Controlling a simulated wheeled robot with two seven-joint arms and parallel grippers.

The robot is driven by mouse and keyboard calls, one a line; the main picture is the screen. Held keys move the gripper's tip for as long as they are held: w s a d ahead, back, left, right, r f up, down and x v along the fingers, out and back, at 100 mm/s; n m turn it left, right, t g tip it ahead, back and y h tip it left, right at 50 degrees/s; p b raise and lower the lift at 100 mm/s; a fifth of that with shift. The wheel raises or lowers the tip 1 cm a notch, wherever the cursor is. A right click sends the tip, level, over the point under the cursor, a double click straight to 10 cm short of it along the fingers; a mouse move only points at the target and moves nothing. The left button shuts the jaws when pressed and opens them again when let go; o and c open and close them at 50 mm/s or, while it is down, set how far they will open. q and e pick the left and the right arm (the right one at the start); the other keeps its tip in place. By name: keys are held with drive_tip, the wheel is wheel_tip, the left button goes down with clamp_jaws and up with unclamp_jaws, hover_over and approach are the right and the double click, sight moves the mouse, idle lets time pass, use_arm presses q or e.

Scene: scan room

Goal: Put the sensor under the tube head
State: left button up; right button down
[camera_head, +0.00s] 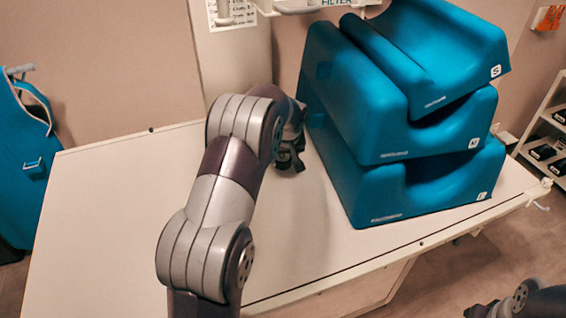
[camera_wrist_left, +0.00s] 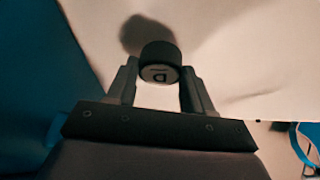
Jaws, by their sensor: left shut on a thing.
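My left gripper (camera_head: 290,158) is above the table's far side, close to the left of the blue stack, small and dark in the head view. In the left wrist view my left gripper (camera_wrist_left: 160,85) is shut on the sensor (camera_wrist_left: 159,58), a short dark round piece with a pale lettered end, held between the fingertips. A dark shadow lies on the pale surface beyond it. In the head view the sensor cannot be made out. The lower edge of what looks like the tube head (camera_head: 310,6), marked FILTER, shows at the top. My right gripper (camera_head: 482,310) is partly cut off at bottom right.
A stack of blue moulded supports (camera_head: 395,130) fills the right of the white table (camera_head: 110,215). A pale column (camera_head: 232,70) stands behind the table. The table's left part is clear. A blue apron (camera_head: 25,165) hangs at left. A shelf (camera_head: 550,135) stands at right.

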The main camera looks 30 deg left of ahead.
sight(283, 161)
use_arm(q)
drive_tip(key=shift+f, duration=1.7)
drive_tip(key=o, duration=1.1)
drive_tip(key=shift+r, duration=0.3)
drive_tip(key=v, duration=1.2)
drive_tip(key=s+d+f+m+h, duration=0.1)
drive_tip(key=s+d, duration=0.3)
drive_tip(key=s, duration=0.4)
drive_tip(key=s+d+f+m+g+h, duration=0.1)
drive_tip(key=s+d+f+m, duration=0.3)
drive_tip(key=s, duration=0.4)
drive_tip(key=s+d+f+m+g, duration=0.1)
drive_tip(key=s+d+f+m, duration=0.1)
drive_tip(key=s+d, duration=0.3)
drive_tip(key=shift+s+d+f+m+h, duration=0.15)
drive_tip(key=shift+s+m+h, duration=0.05)
drive_tip(key=shift+s, duration=0.5)
drive_tip(key=shift+s+d+f+m+h, duration=0.1)
drive_tip(key=shift+s+f+m+h, duration=0.1)
drive_tip(key=shift+s, duration=0.5)
